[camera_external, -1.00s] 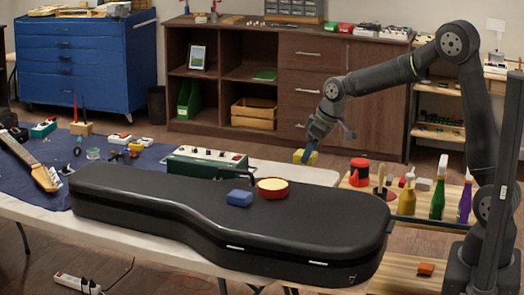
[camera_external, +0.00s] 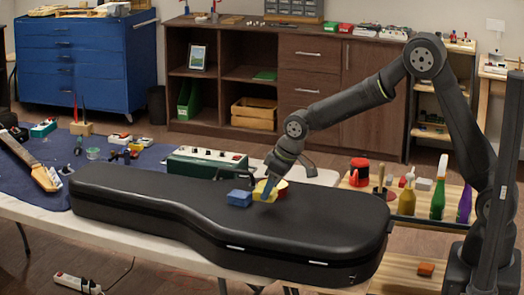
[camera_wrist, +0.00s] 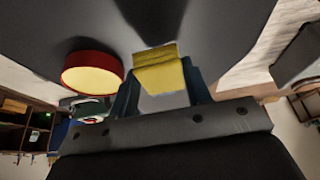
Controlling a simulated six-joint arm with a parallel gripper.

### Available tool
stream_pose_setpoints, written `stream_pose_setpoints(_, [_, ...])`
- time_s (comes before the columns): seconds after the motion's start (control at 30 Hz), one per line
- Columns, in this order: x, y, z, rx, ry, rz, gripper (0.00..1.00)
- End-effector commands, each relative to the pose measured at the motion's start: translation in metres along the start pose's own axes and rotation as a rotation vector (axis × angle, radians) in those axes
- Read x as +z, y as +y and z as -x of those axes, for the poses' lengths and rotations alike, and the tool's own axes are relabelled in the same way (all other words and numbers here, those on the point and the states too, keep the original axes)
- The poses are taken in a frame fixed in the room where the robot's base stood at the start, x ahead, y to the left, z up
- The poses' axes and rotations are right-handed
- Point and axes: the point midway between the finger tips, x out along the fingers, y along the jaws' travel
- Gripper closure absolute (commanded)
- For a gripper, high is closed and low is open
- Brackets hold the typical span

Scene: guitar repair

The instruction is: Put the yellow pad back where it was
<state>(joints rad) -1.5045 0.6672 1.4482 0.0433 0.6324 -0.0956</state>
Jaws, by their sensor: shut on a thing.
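The yellow pad (camera_external: 264,191) is between the fingers of my gripper (camera_external: 268,188), low over the black guitar case (camera_external: 150,194). In the wrist view the yellow pad (camera_wrist: 160,70) sits between the two blue-grey fingertips of my gripper (camera_wrist: 161,88), which is shut on it. I cannot tell whether the pad touches the case lid. A blue pad (camera_external: 239,198) lies on the lid just left of the yellow pad. A round red-rimmed tin with a pale yellow top (camera_external: 281,187) is partly hidden behind my gripper; the tin also shows in the wrist view (camera_wrist: 93,73).
A green box with knobs (camera_external: 205,165) stands behind the case. The right part of the case lid is clear. Bottles (camera_external: 438,199) and a red can (camera_external: 359,172) stand on a wooden surface at the right.

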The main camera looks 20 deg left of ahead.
Motion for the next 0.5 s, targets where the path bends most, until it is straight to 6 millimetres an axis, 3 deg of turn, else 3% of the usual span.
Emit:
stream_pose_setpoints(0.2, [0.013, 0.000, -0.029, 0.000, -0.003, 0.000, 0.81])
stream_pose_setpoints(0.5, [0.013, 0.000, -0.031, 0.000, -0.001, 0.000, 0.81])
